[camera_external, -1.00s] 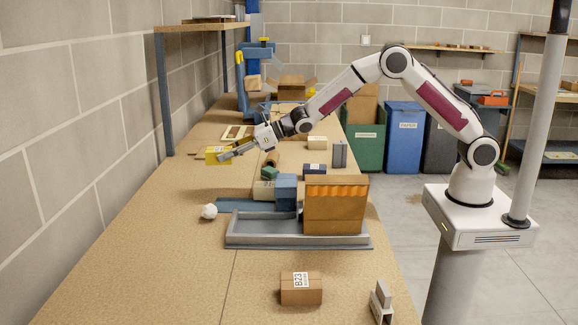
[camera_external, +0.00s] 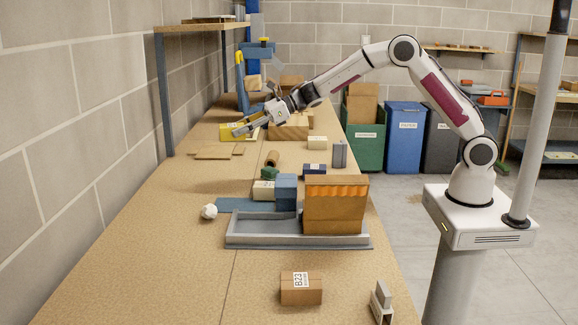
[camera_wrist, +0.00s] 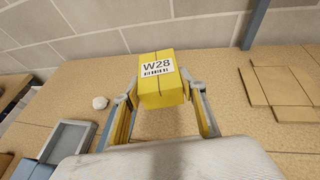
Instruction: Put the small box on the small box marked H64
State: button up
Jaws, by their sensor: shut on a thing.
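My gripper (camera_wrist: 162,98) is shut on a small yellow box (camera_wrist: 160,95) marked W28, with one finger on each side of it. The label faces the wrist camera. In the external view my gripper (camera_external: 246,126) is over the far left part of the bench, where the held box is hard to separate from other yellow parts. I cannot read H64 on any box. A small dark blue box (camera_external: 315,170) has a label too small to read. A small cream box (camera_external: 318,143) stands behind it, also unreadable.
A grey tray (camera_external: 240,240) holds a large brown box (camera_external: 335,210). A brown B23 box (camera_external: 301,290) sits in front. Flat cardboard (camera_external: 218,152) lies near the wall. A white crumpled piece (camera_wrist: 100,102) lies on the bench.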

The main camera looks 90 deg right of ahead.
aim_at(267, 191)
jog(key=s+a+n+g+y, duration=0.3)
jog(key=s+a+n+y, duration=0.3)
jog(key=s+a, duration=0.4)
jog(key=shift+s+f+y, duration=0.3)
jog(key=shift+s+f, duration=0.1)
jog(key=shift+s, duration=0.4)
jog(key=shift+f, duration=0.1)
jog(key=shift+f, duration=3)
jog(key=shift+f, duration=0.15)
jog(key=shift+f, duration=1.7)
jog(key=shift+f, duration=0.55)
